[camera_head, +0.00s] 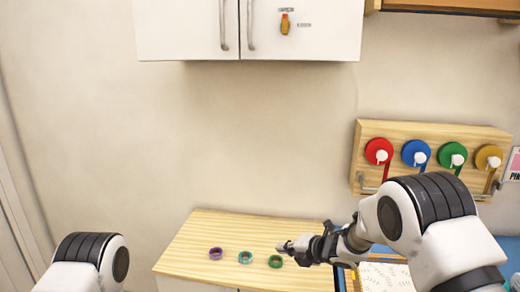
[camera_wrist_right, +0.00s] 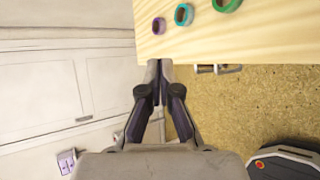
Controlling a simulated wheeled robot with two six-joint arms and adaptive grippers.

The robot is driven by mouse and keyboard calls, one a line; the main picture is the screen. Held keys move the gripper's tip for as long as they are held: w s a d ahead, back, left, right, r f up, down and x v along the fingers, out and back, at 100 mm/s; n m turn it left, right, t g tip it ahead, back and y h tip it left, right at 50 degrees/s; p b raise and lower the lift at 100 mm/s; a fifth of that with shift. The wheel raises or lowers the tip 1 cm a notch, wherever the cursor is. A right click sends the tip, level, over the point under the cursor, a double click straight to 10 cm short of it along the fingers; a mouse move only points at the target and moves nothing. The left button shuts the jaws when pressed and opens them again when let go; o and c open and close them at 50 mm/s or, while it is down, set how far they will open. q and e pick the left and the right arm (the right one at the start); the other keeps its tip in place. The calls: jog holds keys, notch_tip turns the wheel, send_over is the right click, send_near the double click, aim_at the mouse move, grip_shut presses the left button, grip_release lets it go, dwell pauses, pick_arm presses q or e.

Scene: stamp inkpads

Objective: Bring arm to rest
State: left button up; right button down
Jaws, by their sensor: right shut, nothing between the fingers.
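My right gripper (camera_head: 283,246) is shut and empty near the wooden counter top (camera_head: 205,240). In the right wrist view the right gripper (camera_wrist_right: 160,66) has its fingertips together at the counter's edge. A purple ring-shaped piece (camera_head: 215,253), a teal one (camera_head: 245,257) and a green one (camera_head: 275,261) stand in a row on the counter. The green one is closest to the gripper and apart from it. In the wrist view the purple (camera_wrist_right: 159,25), teal (camera_wrist_right: 184,14) and green (camera_wrist_right: 227,4) rings show beyond the fingertips. My left gripper is out of view.
A wooden rack (camera_head: 436,134) with red, blue, green and yellow rolls hangs on the wall at right. A white cabinet (camera_head: 180,30) hangs above. A patterned white sheet (camera_head: 385,278) lies at lower right, partly behind my right arm. The counter's left part is clear.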

jog(key=s+d+f+m+g+h, duration=0.1)
jog(key=s+d+f+m, duration=0.25)
jog(key=s+f, duration=0.4)
jog(key=s+d+f+m+g+h, duration=0.1)
jog(key=s+d+f+m, duration=0.2)
jog(key=s+f+m, duration=0.4)
jog(key=s+d+f+m+g+h, duration=0.1)
jog(key=s+d+f+m, duration=0.15)
jog(key=s+f, duration=0.45)
jog(key=s+d+f+m+g+h, duration=0.1)
jog(key=s+d+m, duration=0.3)
jog(key=s+m, duration=0.5)
jog(key=s+d+f+m+g+h, duration=0.2)
jog(key=s+d+m+g+h, duration=0.2)
jog(key=s+m, duration=0.5)
jog(key=s+d, duration=0.1)
jog(key=s, duration=0.6)
jog(key=shift+s+d, duration=0.2)
jog(key=shift+s, duration=0.1)
jog(key=shift+f, duration=0.1)
